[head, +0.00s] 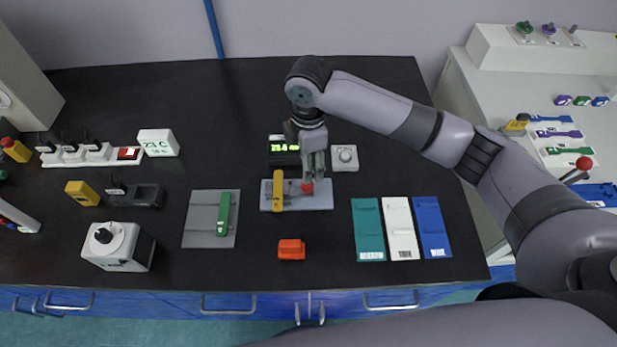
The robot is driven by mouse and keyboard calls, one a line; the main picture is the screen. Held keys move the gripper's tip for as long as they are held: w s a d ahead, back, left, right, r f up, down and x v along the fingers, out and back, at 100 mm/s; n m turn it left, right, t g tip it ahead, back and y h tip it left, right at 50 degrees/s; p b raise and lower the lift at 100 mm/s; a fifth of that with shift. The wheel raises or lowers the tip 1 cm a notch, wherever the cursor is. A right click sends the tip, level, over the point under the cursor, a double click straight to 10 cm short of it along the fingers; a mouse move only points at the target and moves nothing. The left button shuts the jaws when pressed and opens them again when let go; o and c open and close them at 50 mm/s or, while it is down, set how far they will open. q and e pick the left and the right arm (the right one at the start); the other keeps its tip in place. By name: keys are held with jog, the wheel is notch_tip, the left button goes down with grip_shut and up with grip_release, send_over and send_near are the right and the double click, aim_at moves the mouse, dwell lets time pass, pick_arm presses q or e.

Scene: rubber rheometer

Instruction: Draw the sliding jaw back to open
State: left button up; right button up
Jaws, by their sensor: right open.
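A light grey plate (322,203) lies on the black bench near the middle. A yellow bar (278,192) stands across its left part. A small red knob (307,187) shows on the plate just right of the yellow bar. I cannot tell which of these parts is the sliding jaw. My right gripper (314,172) points down directly over the knob, with its fingers open. The fingers partly cover the area behind the knob, and I cannot tell whether they touch it. My left gripper is not in view.
A green-digit display (284,152) and a grey dial box (344,158) stand close behind the gripper. A grey mat (200,225) with a green bar (223,213) lies left. An orange-red block (291,250) sits in front. Teal, white and blue cards (433,228) lie right.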

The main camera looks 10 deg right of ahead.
aim_at(298, 189)
notch_tip(298, 189, down, 8)
jog(key=shift+r+p, duration=0.1)
jog(key=shift+p, duration=0.2)
jog(key=shift+c, duration=0.2)
grip_shut()
dwell(0.4)
